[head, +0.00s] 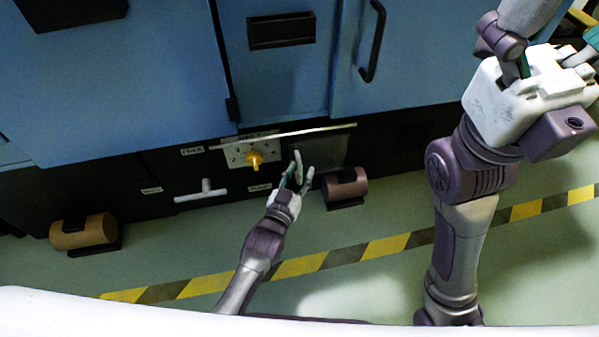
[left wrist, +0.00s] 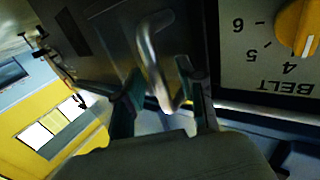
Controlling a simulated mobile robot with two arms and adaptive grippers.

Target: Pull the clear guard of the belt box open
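The belt box's dial plate (head: 240,152) with a yellow knob (head: 255,158) is low on the machine; knob (left wrist: 297,28) and "BELT" lettering also show in the left wrist view. A greyish see-through panel (head: 335,150), likely the clear guard, lies right of the plate in the head view. In the left wrist view a metal handle (left wrist: 150,55) stands on a grey panel. My left gripper (head: 303,168) is open, its fingers (left wrist: 163,98) on either side of the handle's end; contact is unclear. My right gripper (head: 550,45) appears open and empty, partly cut off.
A pale thin strip (head: 285,136) runs above the plate. A white T-handle (head: 200,190) is to the left. Brown rolls (head: 83,232) and (head: 346,187) sit low along the machine. Blue doors (head: 410,60) are above. Floor with a yellow-black stripe (head: 390,247) lies in front.

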